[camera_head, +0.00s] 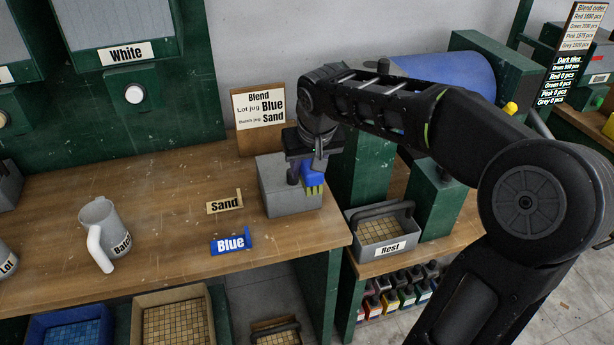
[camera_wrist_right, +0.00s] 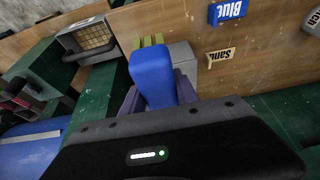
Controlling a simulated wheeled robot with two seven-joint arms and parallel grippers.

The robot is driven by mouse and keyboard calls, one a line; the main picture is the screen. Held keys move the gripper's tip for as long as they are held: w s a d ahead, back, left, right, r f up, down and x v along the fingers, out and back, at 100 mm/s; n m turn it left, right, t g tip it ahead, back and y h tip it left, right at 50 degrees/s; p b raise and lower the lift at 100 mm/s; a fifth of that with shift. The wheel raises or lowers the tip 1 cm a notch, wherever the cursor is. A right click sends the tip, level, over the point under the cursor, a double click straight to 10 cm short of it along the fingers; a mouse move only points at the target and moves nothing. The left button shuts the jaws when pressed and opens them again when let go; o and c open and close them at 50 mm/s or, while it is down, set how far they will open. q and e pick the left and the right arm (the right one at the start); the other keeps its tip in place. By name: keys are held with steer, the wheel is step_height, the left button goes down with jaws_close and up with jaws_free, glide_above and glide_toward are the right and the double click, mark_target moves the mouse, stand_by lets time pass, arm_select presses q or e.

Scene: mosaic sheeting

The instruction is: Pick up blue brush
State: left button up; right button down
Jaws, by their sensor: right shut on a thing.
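The blue brush (camera_head: 313,176) has a blue body and yellow-green bristles. My right gripper (camera_head: 306,168) is shut on it, above the grey block (camera_head: 292,199) near the right end of the wooden bench. In the head view the bristles hang down in front of the block's upper part; I cannot tell whether they touch it. In the right wrist view the blue brush (camera_wrist_right: 154,78) sits between the fingers, bristles pointing away from the camera. My left gripper is not in view.
A Sand sign (camera_head: 224,203) and a Blue sign (camera_head: 231,243) stand on the bench (camera_head: 160,235). A Batch jug (camera_head: 103,232) is at the left. A Blend board (camera_head: 259,108) stands behind. Mid-bench is clear.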

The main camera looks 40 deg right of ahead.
stand_by(0.8)
steer(key=w+a+f+n, duration=0.1)
steer(key=a+f, duration=0.3)
steer(key=a, duration=0.1)
steer(key=w+a+f+n+y, duration=0.1)
steer(key=a+f, duration=0.3)
steer(key=a, duration=0.2)
steer(key=w+a+f+n, duration=0.1)
steer(key=w+a+f, duration=0.1)
steer(key=a+f, duration=0.3)
steer(key=shift+a+n, duration=0.4)
steer(key=shift+a, duration=0.25)
